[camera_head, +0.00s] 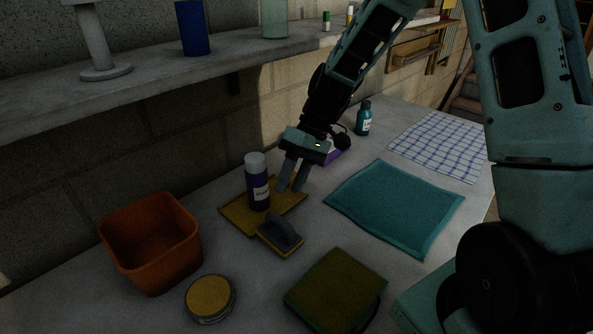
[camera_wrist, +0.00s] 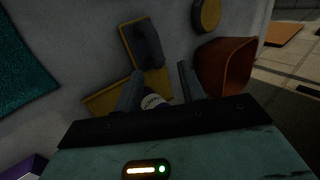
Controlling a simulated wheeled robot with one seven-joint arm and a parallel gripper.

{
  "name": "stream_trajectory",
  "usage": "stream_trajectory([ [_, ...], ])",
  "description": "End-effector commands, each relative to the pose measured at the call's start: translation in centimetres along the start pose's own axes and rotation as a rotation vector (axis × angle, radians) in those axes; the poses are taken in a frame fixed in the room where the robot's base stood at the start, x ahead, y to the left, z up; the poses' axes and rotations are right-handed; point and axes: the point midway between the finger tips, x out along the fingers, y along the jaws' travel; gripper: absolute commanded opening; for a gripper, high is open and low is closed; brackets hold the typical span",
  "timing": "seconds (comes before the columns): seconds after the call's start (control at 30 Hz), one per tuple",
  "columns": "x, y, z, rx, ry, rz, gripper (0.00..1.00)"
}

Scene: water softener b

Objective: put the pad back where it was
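Which thing the task calls the pad, I cannot tell for sure. A hand pad with a grey handle and yellowish base (camera_head: 280,236) lies at the front edge of a yellow cloth (camera_head: 236,217). It also shows in the wrist view (camera_wrist: 142,46). A thick green-brown pad (camera_head: 337,291) lies at the front of the counter. My gripper (camera_head: 292,178) is open, pointing down just right of a purple bottle with a pale cap (camera_head: 258,185), which stands upright on the cloth. In the wrist view the bottle (camera_wrist: 152,102) shows between the separated fingers; contact is not visible.
An orange bin (camera_head: 150,240) and a round yellow-topped tin (camera_head: 209,298) stand at left. A teal mat (camera_head: 395,205) and a checked cloth (camera_head: 440,146) lie at right. A teal bottle (camera_head: 364,118) and a purple box (camera_head: 333,156) stand behind. A shelf (camera_head: 150,75) overhangs the back.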

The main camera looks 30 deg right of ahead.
Motion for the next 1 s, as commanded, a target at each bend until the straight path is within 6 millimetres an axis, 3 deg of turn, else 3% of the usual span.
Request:
stream_trajectory([
  [0.1, -1.7, 0.1, -0.1, 0.001, 0.003, 0.001, 0.4],
  [0.27, -2.8, -0.3, 0.1, -0.004, -0.004, 0.006, 0.4],
  [0.37, -2.2, -2.3, 0.7, -0.024, -0.034, 0.041, 0.4],
  [0.43, -1.1, -4.7, 1.9, -0.05, -0.068, 0.093, 0.4],
  [0.6, 1.9, -11.5, 7.0, -0.151, -0.138, 0.281, 0.4],
  [0.7, 3.2, -14.3, 10.6, -0.216, -0.142, 0.384, 0.4],
  [0.83, 4.2, -16.3, 14.5, -0.291, -0.119, 0.477, 0.4],
  [1.0, 4.6, -17.2, 17.2, -0.344, -0.088, 0.531, 0.4],
])
